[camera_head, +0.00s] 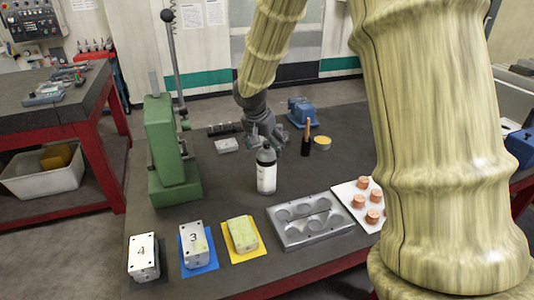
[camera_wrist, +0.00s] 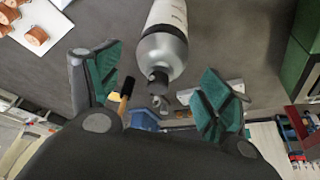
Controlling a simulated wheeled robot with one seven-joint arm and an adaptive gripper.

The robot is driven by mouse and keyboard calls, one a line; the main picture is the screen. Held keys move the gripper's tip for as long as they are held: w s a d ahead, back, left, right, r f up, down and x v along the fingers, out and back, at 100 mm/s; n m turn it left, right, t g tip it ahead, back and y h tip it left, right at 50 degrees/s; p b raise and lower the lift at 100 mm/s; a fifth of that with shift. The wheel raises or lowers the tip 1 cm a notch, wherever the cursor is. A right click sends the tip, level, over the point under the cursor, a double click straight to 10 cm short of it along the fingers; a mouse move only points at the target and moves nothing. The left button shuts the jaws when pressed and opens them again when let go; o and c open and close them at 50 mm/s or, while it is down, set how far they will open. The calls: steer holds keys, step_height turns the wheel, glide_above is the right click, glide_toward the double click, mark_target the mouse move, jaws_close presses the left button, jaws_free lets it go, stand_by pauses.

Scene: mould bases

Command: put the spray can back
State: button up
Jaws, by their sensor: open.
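The spray can (camera_head: 266,172), white with a grey shoulder and dark cap, stands upright on the dark table near its middle. My gripper (camera_head: 279,143) is just behind and above the can in the head view, close to its top. In the wrist view the can (camera_wrist: 164,40) lies between the spread teal-padded fingers (camera_wrist: 155,88), a little beyond their tips. The fingers are apart and hold nothing. I cannot tell whether a finger touches the can.
A green press (camera_head: 170,150) stands left. In front are mould blocks on coloured mats (camera_head: 205,264), a grey mould plate (camera_head: 313,241) and a white tray of copper pieces (camera_head: 345,190). A brush (camera_head: 307,132), yellow-lidded tin (camera_head: 322,142) and blue vise (camera_head: 301,110) are behind.

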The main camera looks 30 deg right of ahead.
steer(key=v, duration=0.6)
steer(key=shift+b, duration=0.45)
steer(key=shift+r, duration=0.1)
